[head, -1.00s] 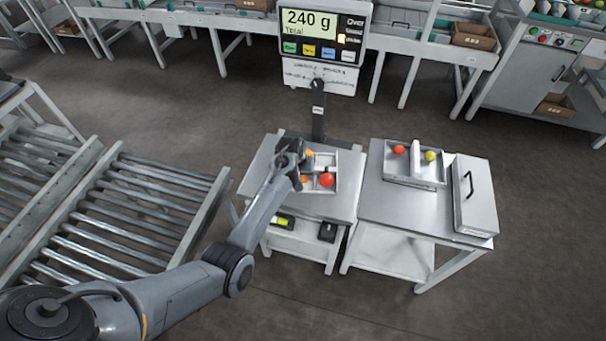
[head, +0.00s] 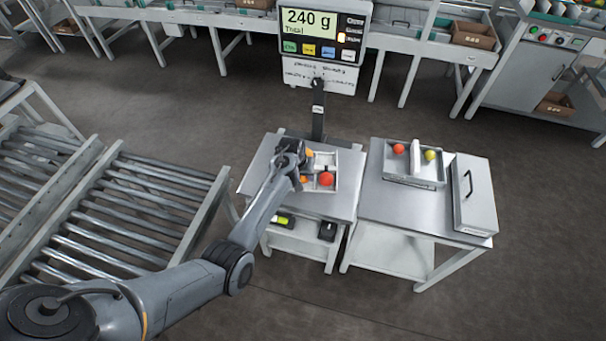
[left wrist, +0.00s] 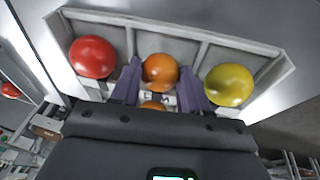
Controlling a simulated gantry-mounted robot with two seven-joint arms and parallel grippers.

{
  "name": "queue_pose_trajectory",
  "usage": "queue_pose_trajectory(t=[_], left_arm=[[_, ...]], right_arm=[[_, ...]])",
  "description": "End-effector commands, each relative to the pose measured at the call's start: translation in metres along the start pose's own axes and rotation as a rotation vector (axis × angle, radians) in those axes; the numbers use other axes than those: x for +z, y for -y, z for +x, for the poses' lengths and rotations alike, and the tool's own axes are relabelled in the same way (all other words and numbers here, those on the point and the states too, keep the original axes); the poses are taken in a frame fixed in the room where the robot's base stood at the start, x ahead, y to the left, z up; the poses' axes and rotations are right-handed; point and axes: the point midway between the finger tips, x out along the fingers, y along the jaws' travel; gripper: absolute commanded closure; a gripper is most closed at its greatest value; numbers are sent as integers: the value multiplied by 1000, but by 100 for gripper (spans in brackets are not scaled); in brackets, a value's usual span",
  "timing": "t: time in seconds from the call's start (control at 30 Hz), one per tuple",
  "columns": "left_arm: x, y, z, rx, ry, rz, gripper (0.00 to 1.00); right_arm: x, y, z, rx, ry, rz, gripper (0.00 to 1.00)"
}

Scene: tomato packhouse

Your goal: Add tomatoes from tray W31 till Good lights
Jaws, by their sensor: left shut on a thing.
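My left gripper (head: 303,176) is down at the compartmented tray (head: 335,157) on the left table. In the left wrist view its purple fingers (left wrist: 160,84) are shut on an orange tomato (left wrist: 160,72) in the middle compartment. A red tomato (left wrist: 92,57) and a yellow-green tomato (left wrist: 229,85) lie in the compartments on either side. A second orange tomato (left wrist: 153,106) is partly hidden by the gripper. The lettering near the fingers is too covered to read. The display (head: 323,35) reads 240 g Total, with an amber lamp lit; its label is unclear. My right gripper is out of view.
The right table (head: 400,215) holds a tray (head: 413,180) with a red tomato (head: 398,148) and a yellow-green tomato (head: 429,155). Beside it is a grey lid-like box with a black handle (head: 468,183). A roller conveyor (head: 130,215) stands left. The right table's front is clear.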

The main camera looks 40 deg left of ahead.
Motion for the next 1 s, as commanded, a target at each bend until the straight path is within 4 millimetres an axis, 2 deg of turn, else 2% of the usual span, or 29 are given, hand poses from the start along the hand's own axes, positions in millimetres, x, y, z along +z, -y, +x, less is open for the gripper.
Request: queue_pose_trajectory(t=[0.37, 0.4, 0.57, 0.73, 0.83, 1.0], left_arm=[[0, 0, 1, 1, 0, 0, 70], [0, 0, 1, 0, 0, 0, 50], [0, 0, 1, 0, 0, 0, 26], [0, 0, 1, 0, 0, 0, 25], [0, 0, 1, 0, 0, 0, 41], [0, 0, 1, 0, 0, 0, 42]], right_arm=[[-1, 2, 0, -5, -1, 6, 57], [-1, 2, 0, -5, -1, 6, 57], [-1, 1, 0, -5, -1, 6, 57], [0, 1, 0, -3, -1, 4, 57], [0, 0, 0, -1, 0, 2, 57], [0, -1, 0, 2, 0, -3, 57]])
